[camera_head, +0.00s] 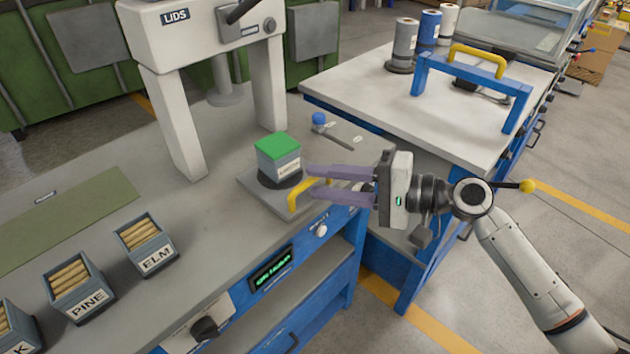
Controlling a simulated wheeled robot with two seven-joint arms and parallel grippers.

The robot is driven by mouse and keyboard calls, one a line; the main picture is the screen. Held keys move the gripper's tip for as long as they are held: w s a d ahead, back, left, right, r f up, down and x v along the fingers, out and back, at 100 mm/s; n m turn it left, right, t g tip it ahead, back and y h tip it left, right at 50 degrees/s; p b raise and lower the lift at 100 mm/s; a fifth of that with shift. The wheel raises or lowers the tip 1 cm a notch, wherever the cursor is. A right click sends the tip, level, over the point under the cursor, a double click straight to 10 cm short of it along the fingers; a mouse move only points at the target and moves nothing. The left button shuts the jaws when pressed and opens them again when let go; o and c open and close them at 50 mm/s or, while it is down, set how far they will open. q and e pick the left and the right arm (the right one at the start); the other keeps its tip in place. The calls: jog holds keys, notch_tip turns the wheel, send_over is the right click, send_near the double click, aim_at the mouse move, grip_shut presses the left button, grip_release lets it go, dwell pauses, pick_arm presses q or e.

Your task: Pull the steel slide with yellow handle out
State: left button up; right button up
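The steel slide (258,190) is a flat grey plate at the right end of the grey bench. Its yellow handle (296,196) stands at the bench's front edge. A small grey labelled box with a green top (278,157) sits on a dark round base on the slide. My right gripper (312,181) comes in from the right with two purple fingers. They are apart, with part of the yellow handle showing between their tips. I cannot tell whether either finger touches it. My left gripper is not in view.
A white press marked LIDS (194,35) stands behind the slide. Boxes of wooden pegs, including PINE (83,304) and ELM (158,261), stand on the bench at left. A blue-knobbed lever (319,120) lies behind the gripper. A white-topped blue table (385,95) stands at back right.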

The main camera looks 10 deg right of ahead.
jog(key=v, duration=0.8)
jog(key=shift+b, duration=0.45)
jog(key=shift+a+f, duration=0.1)
